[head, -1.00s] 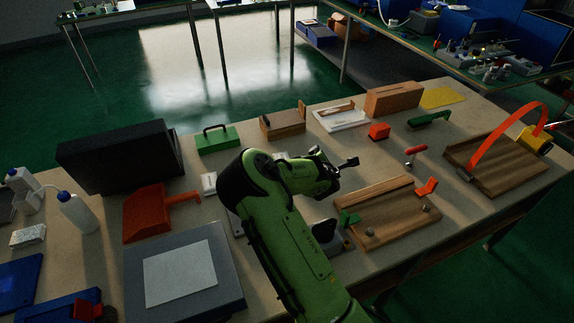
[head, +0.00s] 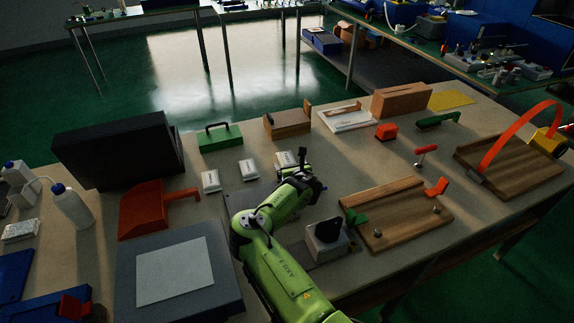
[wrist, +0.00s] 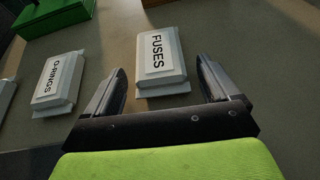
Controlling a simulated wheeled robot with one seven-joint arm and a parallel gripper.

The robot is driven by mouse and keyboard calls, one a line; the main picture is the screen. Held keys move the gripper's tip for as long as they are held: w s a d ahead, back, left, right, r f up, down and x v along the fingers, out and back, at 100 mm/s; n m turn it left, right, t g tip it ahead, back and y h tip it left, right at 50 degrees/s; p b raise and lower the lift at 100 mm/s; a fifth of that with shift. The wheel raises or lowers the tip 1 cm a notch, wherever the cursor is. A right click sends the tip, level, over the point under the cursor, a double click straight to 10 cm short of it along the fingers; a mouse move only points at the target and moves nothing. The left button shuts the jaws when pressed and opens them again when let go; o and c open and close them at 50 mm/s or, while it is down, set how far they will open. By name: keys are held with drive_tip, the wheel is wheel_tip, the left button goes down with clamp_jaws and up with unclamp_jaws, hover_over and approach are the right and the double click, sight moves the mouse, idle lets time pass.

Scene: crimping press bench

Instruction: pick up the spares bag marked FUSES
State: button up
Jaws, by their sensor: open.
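The FUSES bag (wrist: 163,57) is a small white packet with a black-lettered label, lying on the bench. In the wrist view its near end appears between the fingertips of my open gripper (wrist: 161,72), with a gap on each side. The fingers do not touch it; their height above it is hard to judge. In the head view, the rightmost white bag (head: 284,159) lies just beside my gripper (head: 308,165), partly hidden by it. The O-RINGS bag (wrist: 58,84) lies to its left, also white; it shows in the head view (head: 249,169).
A third white bag (head: 210,181) lies further left. A green toolbox (head: 219,138) and a wooden box (head: 288,123) stand behind the bags. A red-orange scoop-like item (head: 142,208) is at left, and a wooden board fixture (head: 395,214) at right.

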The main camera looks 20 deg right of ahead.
drive_tip(key=shift+r, duration=0.1)
drive_tip(key=c, duration=1.2)
